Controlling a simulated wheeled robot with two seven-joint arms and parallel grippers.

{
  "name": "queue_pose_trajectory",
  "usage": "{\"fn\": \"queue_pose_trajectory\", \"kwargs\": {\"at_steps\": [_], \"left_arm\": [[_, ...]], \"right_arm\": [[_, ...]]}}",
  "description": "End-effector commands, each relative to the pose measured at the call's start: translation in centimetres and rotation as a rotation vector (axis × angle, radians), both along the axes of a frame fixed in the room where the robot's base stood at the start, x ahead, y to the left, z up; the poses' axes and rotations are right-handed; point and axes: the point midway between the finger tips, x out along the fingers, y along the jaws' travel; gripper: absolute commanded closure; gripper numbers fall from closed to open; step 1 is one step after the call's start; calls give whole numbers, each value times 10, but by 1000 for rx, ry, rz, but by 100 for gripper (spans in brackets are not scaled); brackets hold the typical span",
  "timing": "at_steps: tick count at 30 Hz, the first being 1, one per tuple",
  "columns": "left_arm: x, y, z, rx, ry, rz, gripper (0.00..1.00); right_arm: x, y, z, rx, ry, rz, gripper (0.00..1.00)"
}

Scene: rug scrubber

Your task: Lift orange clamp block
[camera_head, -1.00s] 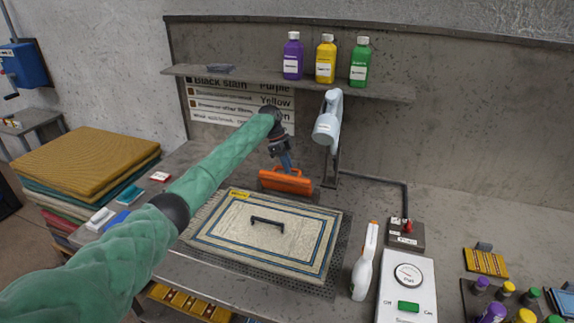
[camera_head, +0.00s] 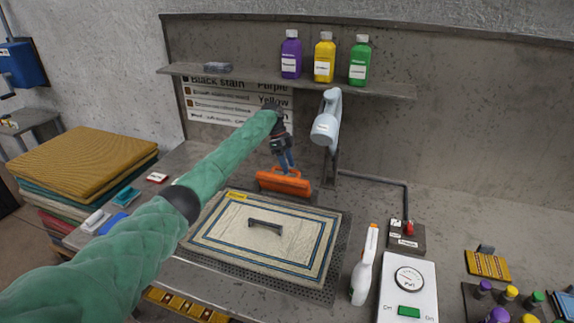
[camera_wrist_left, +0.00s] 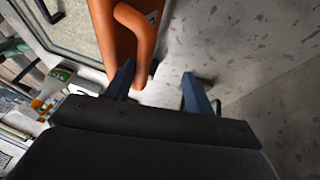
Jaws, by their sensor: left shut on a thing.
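The orange clamp block (camera_head: 284,185) is at the back edge of the framed rug (camera_head: 215,222), with its handle upward. I cannot tell whether it touches the surface below. My left gripper (camera_head: 287,160) reaches down to its handle from above and is shut on it. In the left wrist view, the orange clamp block (camera_wrist_left: 102,28) shows at the top, its curved handle beside one blue finger of the left gripper (camera_wrist_left: 157,88). The grip itself is partly hidden there. My right gripper is not in view.
A pale blue jointed device (camera_head: 326,128) stands just right of the clamp block. A shelf (camera_head: 390,91) with purple, yellow and green bottles overhangs behind. A spray bottle (camera_head: 364,268) and gauge box (camera_head: 395,290) stand at front right. Folded rugs (camera_head: 85,170) are stacked left.

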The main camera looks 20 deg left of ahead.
Motion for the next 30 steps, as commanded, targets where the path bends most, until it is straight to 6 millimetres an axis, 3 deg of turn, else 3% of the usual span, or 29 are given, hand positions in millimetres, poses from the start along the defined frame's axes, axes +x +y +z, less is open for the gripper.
{"fn": "queue_pose_trajectory", "kwargs": {"at_steps": [25, 30], "left_arm": [[-1, -1, -4, 0, 2, -1, 64], [2, 3, 4, -1, -1, 1, 64]], "right_arm": [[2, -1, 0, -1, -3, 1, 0], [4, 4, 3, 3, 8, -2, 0]]}}
